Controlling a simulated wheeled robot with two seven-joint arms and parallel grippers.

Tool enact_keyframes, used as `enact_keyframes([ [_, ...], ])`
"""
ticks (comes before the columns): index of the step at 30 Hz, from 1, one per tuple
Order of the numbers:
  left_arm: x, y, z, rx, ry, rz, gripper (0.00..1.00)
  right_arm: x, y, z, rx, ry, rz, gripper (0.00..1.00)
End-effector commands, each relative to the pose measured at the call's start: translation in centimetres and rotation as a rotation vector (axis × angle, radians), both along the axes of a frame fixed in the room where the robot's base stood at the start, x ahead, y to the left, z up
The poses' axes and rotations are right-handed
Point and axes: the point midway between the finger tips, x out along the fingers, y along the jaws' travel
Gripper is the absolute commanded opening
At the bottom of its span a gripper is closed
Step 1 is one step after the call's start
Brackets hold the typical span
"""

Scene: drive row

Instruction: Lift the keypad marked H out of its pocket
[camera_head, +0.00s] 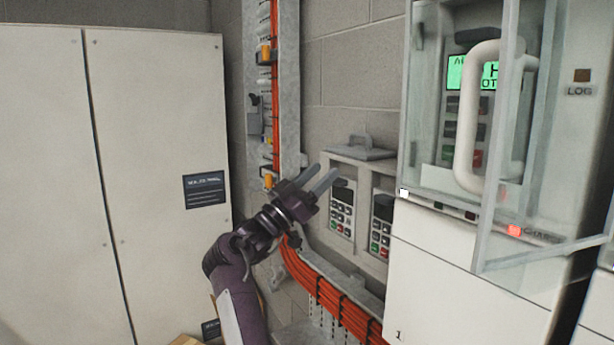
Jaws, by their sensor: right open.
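Two keypads stand upright side by side in pockets of a pale holder (361,172) on the wall. The left keypad (341,212) and the right keypad (381,228) each have a dark screen and small grey, green and red keys. I cannot read a letter mark on either. My right gripper (318,179) is open and empty, its two grey fingers pointing up and right. In the picture its tips are just left of the top of the left keypad; I cannot tell how far in front. My left gripper is not in view.
A drive cabinet (465,290) stands at right with a clear door (535,130), a white handle (465,125) and a lit green display (456,74). Orange cables (335,300) run below the holder. A tall pale cabinet (160,110) fills the left.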

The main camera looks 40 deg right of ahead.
Motion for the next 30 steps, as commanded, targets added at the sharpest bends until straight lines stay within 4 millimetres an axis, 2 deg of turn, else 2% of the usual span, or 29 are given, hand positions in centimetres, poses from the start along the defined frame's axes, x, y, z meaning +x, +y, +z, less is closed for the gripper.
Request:
enact_keyframes([
  [9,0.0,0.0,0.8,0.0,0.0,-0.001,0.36,-0.4,-3.2,0.1,0.0,0.001,-0.001,0.51],
  [12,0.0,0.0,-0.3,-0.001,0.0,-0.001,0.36,-0.3,-3.3,-1.5,0.001,0.002,0.001,0.51],
  [19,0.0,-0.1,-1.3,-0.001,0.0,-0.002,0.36,-0.4,-3.6,-3.3,0.0,0.001,-0.001,0.51],
  [30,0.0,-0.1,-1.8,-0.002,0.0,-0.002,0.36,-0.5,-3.9,-3.9,0.001,0.001,-0.001,0.51],
])
